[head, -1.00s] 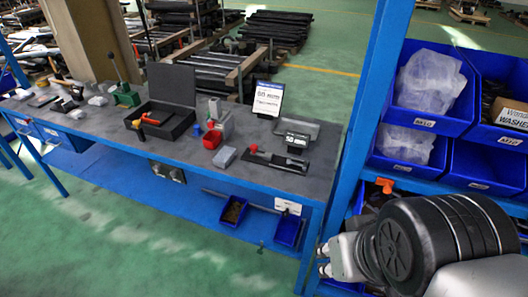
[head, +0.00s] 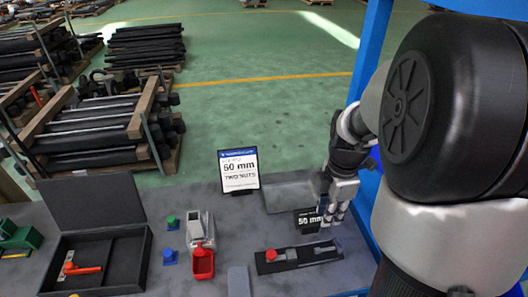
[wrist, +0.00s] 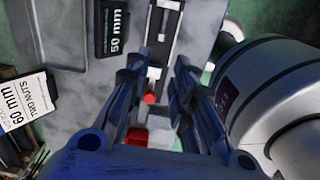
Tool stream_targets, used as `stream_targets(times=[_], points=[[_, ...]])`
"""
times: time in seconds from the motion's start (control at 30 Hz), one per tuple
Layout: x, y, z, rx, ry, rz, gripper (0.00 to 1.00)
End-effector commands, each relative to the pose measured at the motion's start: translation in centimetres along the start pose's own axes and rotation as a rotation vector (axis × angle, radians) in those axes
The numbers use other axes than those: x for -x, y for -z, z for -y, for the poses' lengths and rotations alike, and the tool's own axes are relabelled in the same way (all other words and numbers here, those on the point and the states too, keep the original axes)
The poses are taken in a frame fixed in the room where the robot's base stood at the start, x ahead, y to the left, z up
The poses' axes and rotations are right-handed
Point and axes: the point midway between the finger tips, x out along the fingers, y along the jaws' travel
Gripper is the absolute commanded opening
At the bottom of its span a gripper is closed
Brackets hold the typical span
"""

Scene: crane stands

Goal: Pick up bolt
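A long black tray (head: 298,256) lies on the grey bench. It holds a red knob (head: 270,254) at its left end and grey metal parts (head: 318,252) toward its right; I cannot tell surely whether one is the bolt. My gripper (head: 330,216) hangs above the bench just behind the tray's right end, pointing down. In the wrist view my gripper (wrist: 157,82) has its two dark fingers apart with nothing held. The tray (wrist: 181,40) and the red knob (wrist: 150,98) show below, between and beyond the fingers.
A black block marked 50 mm (head: 307,221) stands close to my gripper. A 60 mm sign (head: 238,170) stands behind. A blue post (head: 366,60) rises at right.

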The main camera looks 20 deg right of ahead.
Motion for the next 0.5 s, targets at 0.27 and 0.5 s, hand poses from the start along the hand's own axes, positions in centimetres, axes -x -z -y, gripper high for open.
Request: stream_targets(times=[0.27,0.5], points=[[-2.1,-0.5,0.0,0.035,0.012,-0.004,0.23],[-7.4,-0.4,0.1,0.034,0.013,-0.004,0.23]])
